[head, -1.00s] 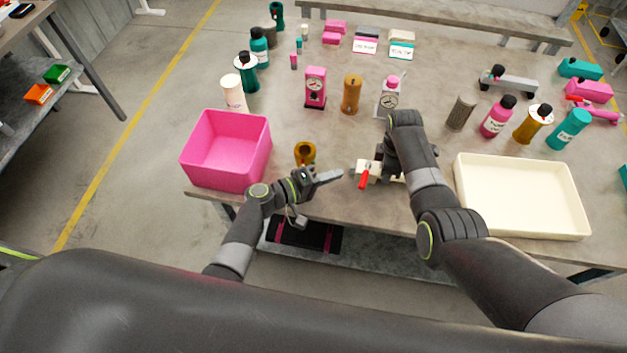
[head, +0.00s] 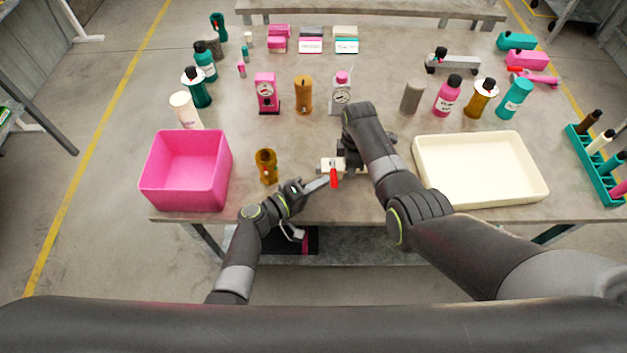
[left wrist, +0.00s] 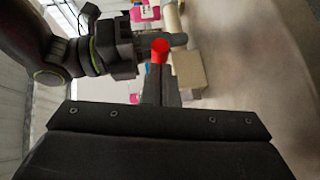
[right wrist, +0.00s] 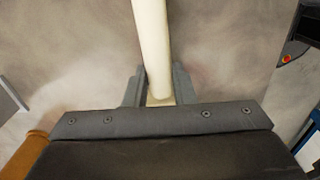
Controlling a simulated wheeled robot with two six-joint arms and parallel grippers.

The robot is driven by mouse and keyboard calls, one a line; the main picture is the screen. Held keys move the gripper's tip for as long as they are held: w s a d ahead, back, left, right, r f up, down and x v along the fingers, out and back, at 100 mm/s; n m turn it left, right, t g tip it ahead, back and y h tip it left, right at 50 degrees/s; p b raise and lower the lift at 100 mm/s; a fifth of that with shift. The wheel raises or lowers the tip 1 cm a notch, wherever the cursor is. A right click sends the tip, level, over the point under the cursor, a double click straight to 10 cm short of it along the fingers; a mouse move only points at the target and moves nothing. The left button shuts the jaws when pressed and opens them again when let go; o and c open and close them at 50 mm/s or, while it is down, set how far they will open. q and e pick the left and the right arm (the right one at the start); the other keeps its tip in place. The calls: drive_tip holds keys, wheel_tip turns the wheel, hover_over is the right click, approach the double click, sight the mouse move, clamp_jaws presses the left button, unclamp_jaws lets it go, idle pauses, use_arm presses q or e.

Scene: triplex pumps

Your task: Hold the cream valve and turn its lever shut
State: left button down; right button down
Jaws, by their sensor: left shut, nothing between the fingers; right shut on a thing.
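The cream valve (head: 326,164) is near the table's front edge, and its red lever (head: 333,179) points toward me. My right gripper (head: 346,166) is shut on the valve from its right side. In the right wrist view the valve's cream body (right wrist: 152,45) runs between the fingers (right wrist: 158,88). My left gripper (head: 325,184) is shut and empty, with its tips right beside the lever's left side. In the left wrist view the lever's red end (left wrist: 160,50) shows just beyond the closed fingertips (left wrist: 161,75); whether they touch cannot be told.
A pink bin (head: 186,202) stands at the left and a cream tray (head: 480,200) at the right. An amber fitting (head: 266,167) stands just left of the valve. Bottles, gauges and boxes fill the back. A green rack (head: 590,165) is at the far right.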

use_arm(q)
drive_tip(key=shift+s+d, duration=0.1)
drive_tip(key=shift+d, duration=0.1)
use_arm(e)
drive_tip(key=shift+a, duration=0.4)
use_arm(q)
drive_tip(key=a, duration=0.4)
drive_tip(key=shift+s+a+r, duration=0.15)
drive_tip(key=shift+a+r, duration=0.25)
use_arm(e)
drive_tip(key=shift+d, duration=0.2)
use_arm(q)
drive_tip(key=s+v, duration=0.1)
drive_tip(key=v, duration=0.8)
drive_tip(key=shift+d, duration=0.3)
use_arm(e)
drive_tip(key=c, duration=1.1)
unclamp_jaws()
drive_tip(key=shift+c, duration=0.2)
drive_tip(key=shift+r, duration=0.1)
